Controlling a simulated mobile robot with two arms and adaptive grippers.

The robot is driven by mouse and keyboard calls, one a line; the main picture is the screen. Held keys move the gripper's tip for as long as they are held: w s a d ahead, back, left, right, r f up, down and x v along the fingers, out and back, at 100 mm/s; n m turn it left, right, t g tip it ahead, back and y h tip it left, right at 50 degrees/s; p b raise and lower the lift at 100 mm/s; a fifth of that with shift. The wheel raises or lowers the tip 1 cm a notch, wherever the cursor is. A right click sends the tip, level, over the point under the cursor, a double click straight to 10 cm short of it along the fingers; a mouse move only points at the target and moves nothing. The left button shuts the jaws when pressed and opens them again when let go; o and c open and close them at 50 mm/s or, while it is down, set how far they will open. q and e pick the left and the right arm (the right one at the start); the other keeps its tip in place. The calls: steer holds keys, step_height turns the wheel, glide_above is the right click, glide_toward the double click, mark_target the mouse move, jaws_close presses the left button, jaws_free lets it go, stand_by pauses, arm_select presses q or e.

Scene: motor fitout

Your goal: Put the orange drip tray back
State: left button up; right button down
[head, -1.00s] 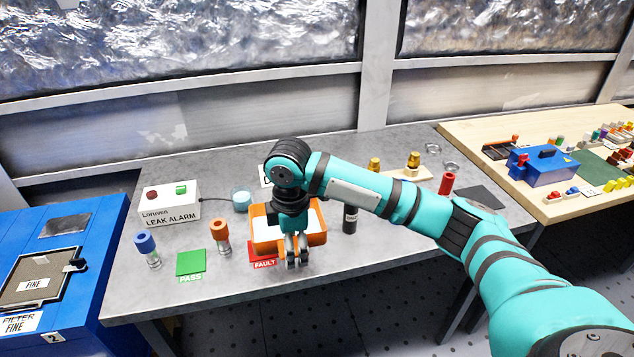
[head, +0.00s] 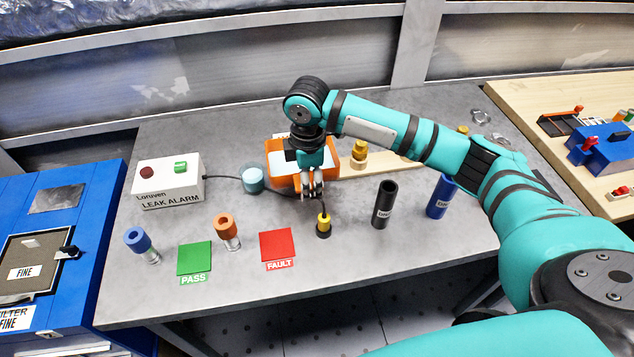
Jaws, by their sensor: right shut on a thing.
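The orange drip tray (head: 331,160) is on or just above the grey bench, behind the red FAULT mat, with a pale patch inside it. My right gripper (head: 312,192) reaches down at the tray's front side and is shut on its front edge. The wrist and fingers hide part of the tray, and I cannot tell whether its underside touches the bench. My left gripper is not in view.
A yellow-and-black plug (head: 323,226) stands just in front of the gripper. The leak alarm box (head: 168,182), a light-blue jar (head: 253,180), a black cylinder (head: 384,205) and a blue cylinder (head: 440,197) stand around. The green PASS mat (head: 194,258) and red FAULT mat (head: 277,245) are bare.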

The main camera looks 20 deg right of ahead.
step_height(320, 180, down, 4)
steer(key=shift+w+r, duration=0.1)
steer(key=shift+r, duration=0.15)
step_height(320, 180, down, 2)
steer(key=shift+f+p, duration=0.2)
steer(key=shift+p, duration=0.1)
steer(key=c, duration=1)
jaws_free()
steer(key=shift+f, duration=0.15)
steer(key=shift+c, duration=0.2)
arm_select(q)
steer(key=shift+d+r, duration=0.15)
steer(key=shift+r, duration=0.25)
arm_select(e)
steer(key=o, duration=0.4)
steer(key=shift+o, duration=0.2)
